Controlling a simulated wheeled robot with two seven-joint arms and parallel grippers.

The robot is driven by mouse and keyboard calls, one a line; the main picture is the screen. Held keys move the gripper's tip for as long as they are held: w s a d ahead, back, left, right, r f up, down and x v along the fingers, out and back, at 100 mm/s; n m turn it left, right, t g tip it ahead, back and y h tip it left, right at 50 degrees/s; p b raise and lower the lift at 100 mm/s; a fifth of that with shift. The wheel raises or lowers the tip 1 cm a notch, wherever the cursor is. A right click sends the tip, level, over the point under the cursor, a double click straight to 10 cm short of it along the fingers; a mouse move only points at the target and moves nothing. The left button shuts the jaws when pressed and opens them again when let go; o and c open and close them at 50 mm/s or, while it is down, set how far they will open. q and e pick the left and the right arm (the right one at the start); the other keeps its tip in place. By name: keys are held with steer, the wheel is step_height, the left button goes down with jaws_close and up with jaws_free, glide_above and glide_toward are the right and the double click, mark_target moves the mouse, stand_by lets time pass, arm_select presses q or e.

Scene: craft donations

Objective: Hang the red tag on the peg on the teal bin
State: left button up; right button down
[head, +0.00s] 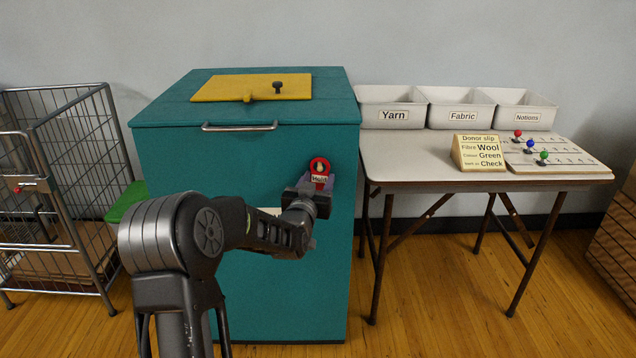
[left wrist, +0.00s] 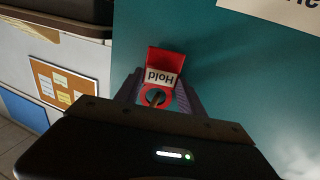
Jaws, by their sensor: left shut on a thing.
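The red tag (head: 319,164) has a round top with a hole and a white label reading "Hold". In the left wrist view the tag (left wrist: 166,58) shows its label upside down. My left gripper (head: 316,186) is shut on the tag and holds it close against the front of the teal bin (head: 180,165). Its fingers (left wrist: 157,98) lie on either side of the tag. A small pale shape shows inside the tag's hole; it may be the peg, but I cannot tell whether it passes through. My right gripper is out of view.
The bin's lid carries a yellow flap (head: 225,89) with a dark knob. A wire cart (head: 60,180) stands left. At right, a table (head: 400,160) holds three white trays (head: 462,108), a donor slip block (head: 478,153) and a board (head: 560,160) with coloured knobs.

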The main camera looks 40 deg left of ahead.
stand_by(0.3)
arm_select(q)
steer(key=o, duration=1.3)
steer(key=shift+o, duration=0.3)
steer(key=shift+s, duration=0.2)
steer(key=shift+s, duration=0.3)
steer(key=v, duration=0.7)
steer(key=shift+d+p, duration=0.3)
steer(key=shift+w, duration=0.2)
